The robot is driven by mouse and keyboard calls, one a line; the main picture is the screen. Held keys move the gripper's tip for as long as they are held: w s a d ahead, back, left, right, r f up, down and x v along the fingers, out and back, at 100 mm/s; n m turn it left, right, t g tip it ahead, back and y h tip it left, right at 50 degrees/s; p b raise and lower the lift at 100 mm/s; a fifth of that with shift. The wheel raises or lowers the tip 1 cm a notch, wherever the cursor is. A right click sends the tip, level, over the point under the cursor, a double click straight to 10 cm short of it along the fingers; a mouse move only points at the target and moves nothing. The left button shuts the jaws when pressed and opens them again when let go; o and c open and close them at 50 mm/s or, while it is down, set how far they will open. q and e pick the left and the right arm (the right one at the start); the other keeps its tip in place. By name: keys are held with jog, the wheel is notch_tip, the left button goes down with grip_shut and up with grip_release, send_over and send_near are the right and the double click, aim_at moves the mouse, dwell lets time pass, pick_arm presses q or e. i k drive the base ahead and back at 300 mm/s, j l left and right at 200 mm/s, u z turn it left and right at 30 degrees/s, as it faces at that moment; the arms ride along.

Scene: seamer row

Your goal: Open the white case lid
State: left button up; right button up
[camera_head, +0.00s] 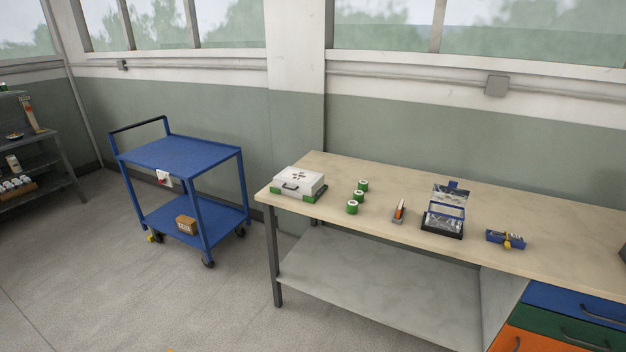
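The white case (299,184) sits near the left end of the workbench. Its white lid is down, with dark marks on top. A dark handle (290,186) is on its front, and green parts show along its lower edge and corners. Neither of my grippers shows in the head view.
The case stands on a light workbench (369,223). Right of it are several green cans (352,206), a small holder (398,211), an open blue-framed box (443,216) and a blue item (505,239). A blue cart (181,152) stands left; floor lies between.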

aim_at(295, 179)
jog(key=i+l+u, duration=0.15)
jog(key=i, duration=0.7)
